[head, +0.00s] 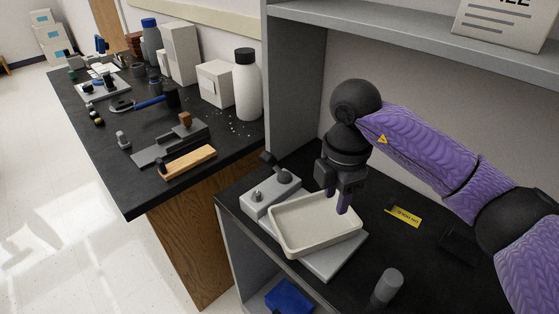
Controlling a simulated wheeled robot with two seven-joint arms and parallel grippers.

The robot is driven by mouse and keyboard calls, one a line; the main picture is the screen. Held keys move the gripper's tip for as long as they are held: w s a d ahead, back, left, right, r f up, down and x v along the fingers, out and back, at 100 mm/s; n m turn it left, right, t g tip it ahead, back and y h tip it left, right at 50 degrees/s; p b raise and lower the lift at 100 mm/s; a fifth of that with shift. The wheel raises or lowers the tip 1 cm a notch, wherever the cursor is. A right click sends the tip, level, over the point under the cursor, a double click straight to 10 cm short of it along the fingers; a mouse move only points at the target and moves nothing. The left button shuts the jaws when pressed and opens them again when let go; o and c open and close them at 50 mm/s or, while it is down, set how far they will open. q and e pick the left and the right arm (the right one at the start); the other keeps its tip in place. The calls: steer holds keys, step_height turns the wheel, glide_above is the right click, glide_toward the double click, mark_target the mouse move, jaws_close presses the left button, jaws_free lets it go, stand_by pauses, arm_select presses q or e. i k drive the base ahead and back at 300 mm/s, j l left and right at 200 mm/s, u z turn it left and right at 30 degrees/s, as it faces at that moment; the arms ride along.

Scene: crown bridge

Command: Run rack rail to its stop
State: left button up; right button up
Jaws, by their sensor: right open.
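My right gripper (337,202) points down over the cream tray (288,250), its two dark fingers apart and nothing visible between them. The tray sits on a flat light-grey base (338,259) on the black worktop. A grey block with round knobs (270,192) stands just left of the tray. I cannot tell for certain which thing is the rack rail. A long dark-grey rail-like piece (160,151) with a brown block lies on the left bench, far from the gripper. My left gripper is out of view.
A grey cylinder (387,287) stands at the front of the worktop, and a yellow label (403,214) lies right of the tray. A shelf (420,40) spans above. The left bench holds a wooden-handled tool (188,162), a white bottle (246,90) and boxes.

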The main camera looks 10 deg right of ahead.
mark_target(269, 160)
steer(key=j, duration=0.7)
steer(key=i+j, duration=0.1)
steer(key=j, duration=0.6)
steer(key=i+z, duration=0.1)
steer(key=i, duration=0.2)
